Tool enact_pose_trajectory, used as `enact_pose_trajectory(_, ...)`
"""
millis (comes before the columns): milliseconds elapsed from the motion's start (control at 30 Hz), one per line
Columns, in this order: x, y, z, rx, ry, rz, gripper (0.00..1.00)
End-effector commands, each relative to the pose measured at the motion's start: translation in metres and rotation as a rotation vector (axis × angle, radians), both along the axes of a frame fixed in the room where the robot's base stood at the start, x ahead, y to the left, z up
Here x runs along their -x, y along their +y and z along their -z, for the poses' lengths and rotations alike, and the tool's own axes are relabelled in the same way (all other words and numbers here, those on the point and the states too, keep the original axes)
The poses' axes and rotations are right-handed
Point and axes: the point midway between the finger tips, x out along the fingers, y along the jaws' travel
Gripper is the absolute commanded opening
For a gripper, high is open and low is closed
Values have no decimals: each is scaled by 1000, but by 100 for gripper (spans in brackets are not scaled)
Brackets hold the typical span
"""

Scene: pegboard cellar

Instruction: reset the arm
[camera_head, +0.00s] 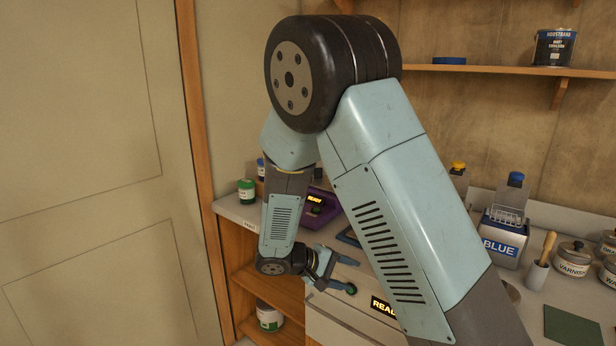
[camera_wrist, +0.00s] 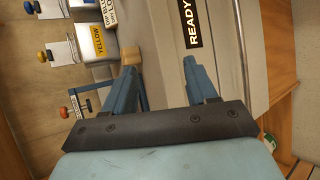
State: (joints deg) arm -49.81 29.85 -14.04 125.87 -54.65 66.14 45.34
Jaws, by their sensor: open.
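My arm fills the middle of the head view, bent at a dark elbow joint with its forearm hanging down. My gripper (camera_head: 345,273) is at the lower end of the forearm, by the front of the counter (camera_head: 233,212). In the wrist view my gripper (camera_wrist: 159,74) shows two blue fingers set well apart, with nothing between them. The counter front with a READY sign (camera_wrist: 187,24) lies beyond the fingers. The gap between gripper and counter is hard to judge.
A green-lidded jar (camera_head: 246,190) and a purple device (camera_head: 321,207) stand on the counter. A blue-labelled container (camera_head: 503,243), a brush holder (camera_head: 537,275) and a varnish jar (camera_head: 572,262) stand at right. A lower shelf holds another jar (camera_head: 269,318). Open floor is not visible.

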Motion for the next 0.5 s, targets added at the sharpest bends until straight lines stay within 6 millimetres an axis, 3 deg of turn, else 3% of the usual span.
enact_pose_trajectory(500, 46, -75, -86, -385, 33, 237, 57)
